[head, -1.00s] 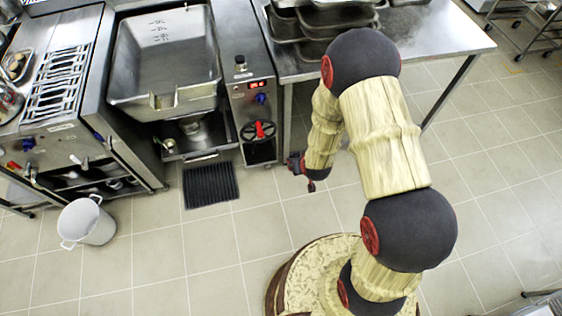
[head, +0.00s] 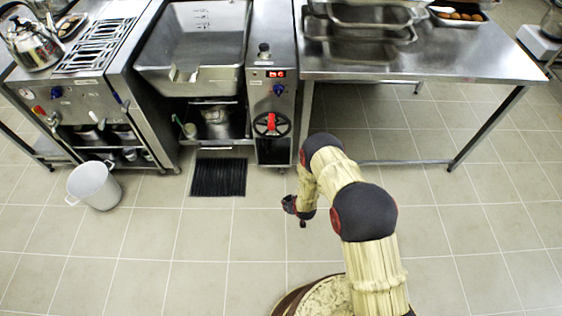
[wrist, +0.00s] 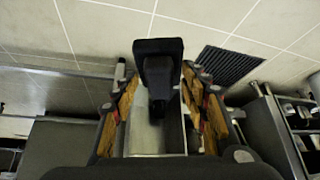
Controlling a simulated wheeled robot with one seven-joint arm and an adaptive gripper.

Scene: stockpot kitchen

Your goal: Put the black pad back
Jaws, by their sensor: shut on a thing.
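My gripper shows in the wrist view (wrist: 160,85), its orange-sided fingers to the left and right of a black blocky piece. This piece, which looks like the black pad (wrist: 158,50), is held between the fingertips, with a narrower dark part below it. In the head view my gripper (head: 292,205) is low in front of the cooking units, above the tiled floor. The held piece is too small and dark there to make out clearly.
A black ribbed floor mat (head: 218,178) lies left of my gripper, also in the wrist view (wrist: 228,64). A white bucket (head: 93,186) stands further left. A control column with a red-handled valve (head: 271,123) and a steel table (head: 430,62) stand behind. Floor at right is open.

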